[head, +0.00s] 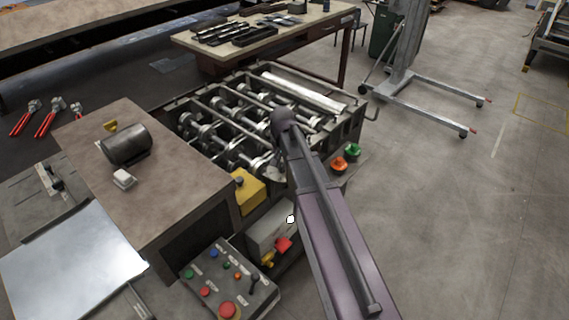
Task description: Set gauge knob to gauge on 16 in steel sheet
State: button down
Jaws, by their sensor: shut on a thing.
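The roll-forming machine (215,112) stands open at the centre, with several rows of metal rollers showing. I cannot make out a gauge knob or its scale for certain; my arm covers part of the machine's near right side. My arm reaches up from the bottom right to a rounded dark joint over the rollers. A control panel (245,290) with several coloured buttons and a small dark lever (255,282) sits at the bottom. A bright sheet of metal (70,265) lies flat at lower left.
A yellow box (249,190) sits at the machine's near side. Orange (339,163) and green (353,150) knobs are right of my arm. A motor (127,144) is on the brown cabinet. A wheeled lift (410,90) stands behind. The right floor is largely clear.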

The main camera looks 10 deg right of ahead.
jog(key=shift+w, duration=0.15)
jog(key=c, duration=0.7)
grip_release()
